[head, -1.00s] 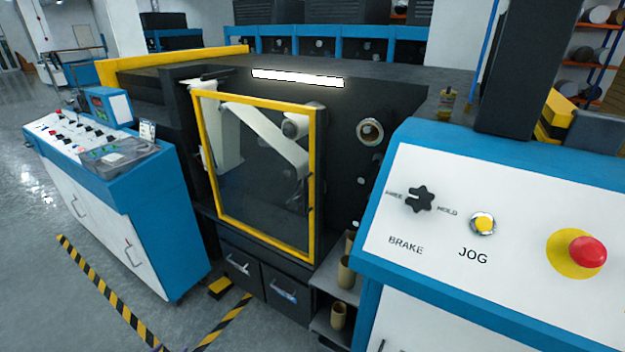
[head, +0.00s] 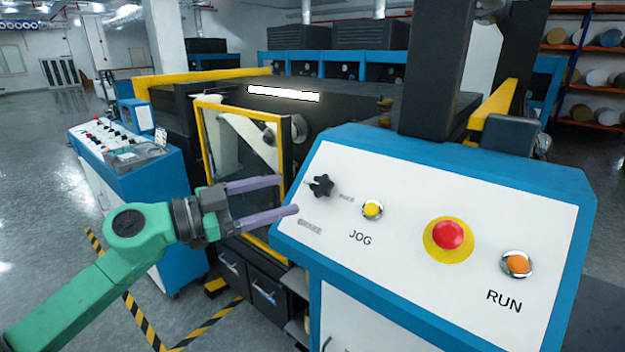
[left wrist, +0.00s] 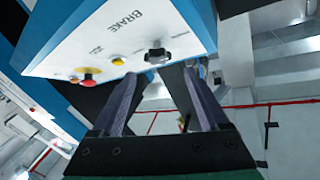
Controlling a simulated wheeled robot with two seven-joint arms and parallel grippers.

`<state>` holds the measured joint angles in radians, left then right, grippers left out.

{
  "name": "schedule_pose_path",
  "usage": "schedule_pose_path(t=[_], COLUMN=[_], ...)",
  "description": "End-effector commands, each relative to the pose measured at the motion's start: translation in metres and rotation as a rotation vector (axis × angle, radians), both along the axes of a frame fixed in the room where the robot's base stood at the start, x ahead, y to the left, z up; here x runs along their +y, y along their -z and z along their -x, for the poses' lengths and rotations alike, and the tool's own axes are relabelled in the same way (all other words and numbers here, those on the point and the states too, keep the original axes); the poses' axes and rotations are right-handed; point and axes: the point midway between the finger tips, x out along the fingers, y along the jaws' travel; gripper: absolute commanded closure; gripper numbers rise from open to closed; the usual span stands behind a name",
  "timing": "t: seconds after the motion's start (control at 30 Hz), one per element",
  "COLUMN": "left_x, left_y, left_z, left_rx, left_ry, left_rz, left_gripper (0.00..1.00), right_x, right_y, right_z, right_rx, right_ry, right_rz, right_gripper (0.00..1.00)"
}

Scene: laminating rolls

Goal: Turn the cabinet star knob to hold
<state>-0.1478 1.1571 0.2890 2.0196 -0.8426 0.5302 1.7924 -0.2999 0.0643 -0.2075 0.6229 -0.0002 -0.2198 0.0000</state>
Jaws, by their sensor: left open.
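The black star knob (head: 321,186) sits on the white sloped face of the blue cabinet (head: 430,150), at its left end, above the blurred BRAKE label. The HOLD mark is to its right. My left gripper (head: 290,195) is open and empty, its two purple fingers pointing at the knob from the left, apart from it as far as I can tell. In the left wrist view the knob (left wrist: 157,56) shows just beyond the open fingers (left wrist: 150,85), near the middle between their tips. My right gripper is not in view.
Right of the knob on the same face are the yellow JOG button (head: 372,209), the red mushroom button (head: 448,235) and the orange RUN button (head: 516,264). A yellow-framed clear door (head: 283,150) stands behind my left gripper. A black column (head: 435,70) rises behind the cabinet.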

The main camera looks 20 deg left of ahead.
Motion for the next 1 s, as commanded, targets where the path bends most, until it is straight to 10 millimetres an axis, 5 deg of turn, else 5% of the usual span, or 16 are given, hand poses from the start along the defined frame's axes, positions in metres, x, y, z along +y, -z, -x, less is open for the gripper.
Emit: schedule_pose_path(t=[0.4,0.77,1.0], left_x=[-0.042,-0.054,-0.053], left_y=[-0.008,0.0,0.0], left_z=[-0.047,-0.056,-0.055], left_rx=[-0.004,-0.001,-0.001], left_ry=[-0.004,-0.001,-0.001], left_rz=[0.005,0.0,0.0], left_gripper=[0.22,0.22,1.0], right_x=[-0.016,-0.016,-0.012], right_y=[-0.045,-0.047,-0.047], right_z=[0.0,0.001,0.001], right_rx=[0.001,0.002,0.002], right_ry=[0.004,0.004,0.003], right_rz=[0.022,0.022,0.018], right_gripper=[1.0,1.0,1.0])
